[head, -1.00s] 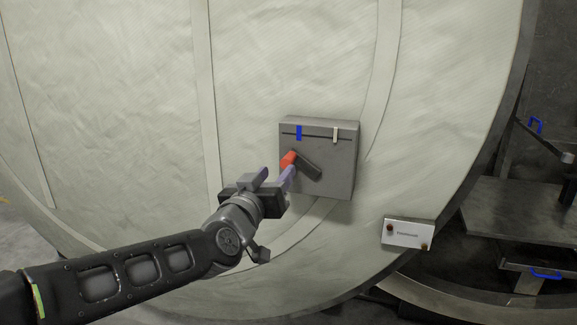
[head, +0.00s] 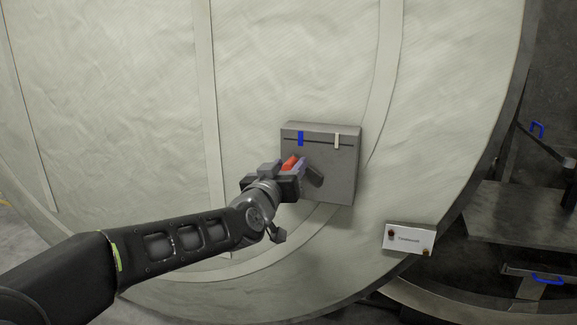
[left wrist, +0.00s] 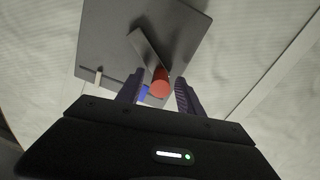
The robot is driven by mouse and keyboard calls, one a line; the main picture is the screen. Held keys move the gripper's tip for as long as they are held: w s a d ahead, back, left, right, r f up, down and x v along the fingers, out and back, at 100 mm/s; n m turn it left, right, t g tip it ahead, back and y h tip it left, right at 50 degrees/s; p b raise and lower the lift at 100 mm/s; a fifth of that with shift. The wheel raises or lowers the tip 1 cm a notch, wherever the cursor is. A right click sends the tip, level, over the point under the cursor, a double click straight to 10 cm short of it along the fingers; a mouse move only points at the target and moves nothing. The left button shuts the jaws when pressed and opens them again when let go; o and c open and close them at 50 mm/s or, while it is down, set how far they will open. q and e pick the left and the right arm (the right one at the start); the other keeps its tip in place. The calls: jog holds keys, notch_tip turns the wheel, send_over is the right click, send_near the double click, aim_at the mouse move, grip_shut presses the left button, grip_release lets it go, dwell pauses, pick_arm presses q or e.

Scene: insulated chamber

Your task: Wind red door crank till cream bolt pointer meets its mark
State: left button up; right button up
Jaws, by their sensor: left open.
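A grey box (head: 340,185) is mounted on the large pale padded door. A slot crosses its upper part, with a blue marker (head: 300,139) at the left and a cream pointer (head: 337,141) to the right, clearly apart. Below the slot is a dark crank arm (head: 314,175) with a red handle (head: 290,161) at its upper left end. My left gripper (head: 297,167) is open at the red handle. In the left wrist view the handle (left wrist: 159,82) stands between the open fingers (left wrist: 158,92), with gaps beside it. My right gripper is not in view.
A white label plate (head: 409,238) with dark red and brown round spots is fixed on the door at lower right. Grey shelves (head: 510,220) with blue handles (head: 547,279) stand beyond the door's right edge.

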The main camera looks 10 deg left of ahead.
pick_arm(q)
jog(key=shift+w, duration=0.1)
jog(key=shift+c, duration=0.5)
grip_shut()
dwell(0.9)
